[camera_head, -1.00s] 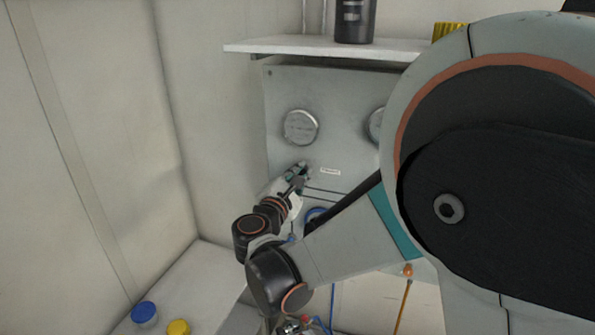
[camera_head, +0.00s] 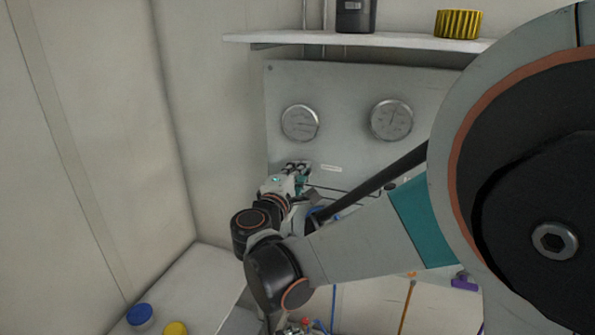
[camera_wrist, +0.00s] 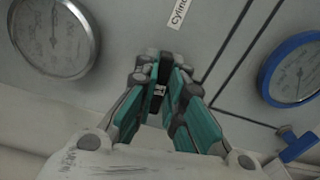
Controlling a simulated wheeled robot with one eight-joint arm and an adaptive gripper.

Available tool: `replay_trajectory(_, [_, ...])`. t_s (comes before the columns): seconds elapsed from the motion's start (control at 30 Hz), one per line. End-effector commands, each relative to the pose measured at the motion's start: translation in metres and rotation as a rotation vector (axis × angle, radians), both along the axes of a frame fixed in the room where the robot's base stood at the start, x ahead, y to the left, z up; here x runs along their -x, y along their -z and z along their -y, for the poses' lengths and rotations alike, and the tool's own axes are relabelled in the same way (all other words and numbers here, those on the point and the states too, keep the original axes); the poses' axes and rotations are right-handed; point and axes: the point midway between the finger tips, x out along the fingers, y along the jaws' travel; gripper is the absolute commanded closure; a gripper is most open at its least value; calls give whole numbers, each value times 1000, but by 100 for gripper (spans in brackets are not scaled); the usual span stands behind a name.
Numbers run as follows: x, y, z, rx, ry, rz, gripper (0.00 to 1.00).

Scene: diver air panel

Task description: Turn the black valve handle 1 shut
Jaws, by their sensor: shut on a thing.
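My gripper (camera_head: 298,170) is at the grey panel (camera_head: 345,95), below the left gauge and just left of a small white label. In the wrist view my gripper (camera_wrist: 160,70) has its teal-sided fingers closed together around a small dark piece (camera_wrist: 156,102). This looks like the black valve handle, mostly hidden by the fingers. How far the handle is turned cannot be told. In the head view the handle is hidden behind my gripper and wrist.
Two round gauges, left (camera_head: 300,123) and right (camera_head: 391,120), are on the panel. A blue-rimmed gauge (camera_wrist: 295,70) is close on the right in the wrist view. A shelf (camera_head: 350,44) juts out above. A blue cap (camera_head: 140,315) and a yellow cap (camera_head: 175,328) are lower left.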

Motion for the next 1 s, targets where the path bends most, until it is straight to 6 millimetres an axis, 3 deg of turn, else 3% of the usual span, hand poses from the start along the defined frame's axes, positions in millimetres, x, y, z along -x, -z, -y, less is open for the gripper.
replay_trajectory(0.3, [1, 2, 1, -120, 1, 41, 100])
replay_trajectory(0.83, [1, 2, 1, -146, 1, 49, 100])
replay_trajectory(0.87, [1, 3, 1, -146, 1, 49, 86])
replay_trajectory(0.93, [1, 2, 1, -145, 1, 50, 70])
replay_trajectory(1.0, [1, 2, 1, -144, 1, 49, 70])
